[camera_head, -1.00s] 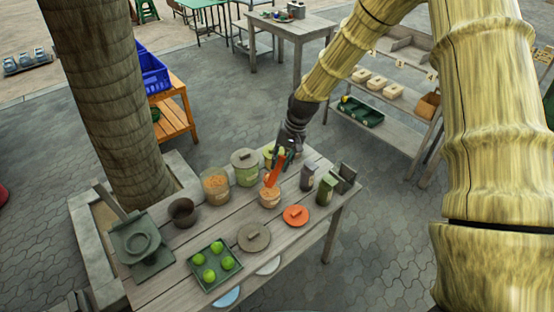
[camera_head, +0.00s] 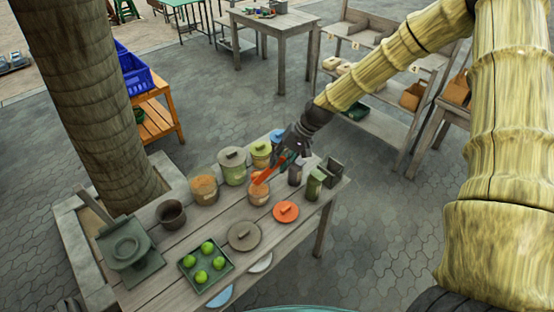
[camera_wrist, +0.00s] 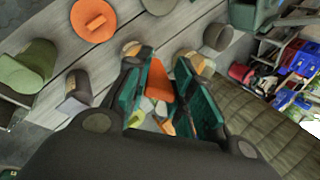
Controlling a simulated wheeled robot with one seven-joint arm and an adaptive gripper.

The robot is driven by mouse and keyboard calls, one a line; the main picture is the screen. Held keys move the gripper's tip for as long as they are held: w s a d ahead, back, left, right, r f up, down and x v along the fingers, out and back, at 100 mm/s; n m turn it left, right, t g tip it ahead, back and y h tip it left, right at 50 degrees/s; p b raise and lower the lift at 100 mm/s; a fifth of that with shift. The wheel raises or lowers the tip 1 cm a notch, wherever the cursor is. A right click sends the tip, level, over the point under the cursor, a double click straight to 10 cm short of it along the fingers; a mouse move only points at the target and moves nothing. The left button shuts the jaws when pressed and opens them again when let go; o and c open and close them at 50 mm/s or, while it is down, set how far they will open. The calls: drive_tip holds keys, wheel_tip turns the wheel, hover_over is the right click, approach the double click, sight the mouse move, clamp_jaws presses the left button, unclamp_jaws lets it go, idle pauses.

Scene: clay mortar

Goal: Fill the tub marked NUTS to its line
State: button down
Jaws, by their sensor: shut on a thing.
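My gripper (camera_head: 289,156) is shut on an orange scoop (camera_head: 268,171); the scoop also shows between the teal fingers in the wrist view (camera_wrist: 158,82). The scoop slants down to the left, its low end at the mouth of a small open tub (camera_head: 259,195). I cannot tell whether it touches the tub or what it carries. A larger open tub (camera_head: 204,192) with orange-brown contents stands to the left. Labels are too small to read, so I cannot tell which tub is marked NUTS, and no fill line can be made out.
A green-lidded tub (camera_head: 232,168) and a yellow-green tub (camera_head: 261,154) stand behind. Two jars (camera_head: 314,185) (camera_head: 296,173) stand right. An orange lid (camera_head: 286,211), a grey lid (camera_head: 244,236), a tray of green fruit (camera_head: 184,266) and a dark pot (camera_head: 171,215) occupy the table.

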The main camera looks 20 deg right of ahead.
drive_tip(key=s+d+f+t+y+b, duration=0.2)
drive_tip(key=d+f+y+b, duration=0.4)
drive_tip(key=b, duration=1.4)
wheel_tip(320, 180, down, 3)
drive_tip(key=shift+s+d+r+t+y, duration=0.1)
drive_tip(key=shift+s+d+t+y, duration=0.3)
drive_tip(key=shift+s+d, duration=0.15)
drive_tip(key=shift+b, duration=0.3)
idle(0.3)
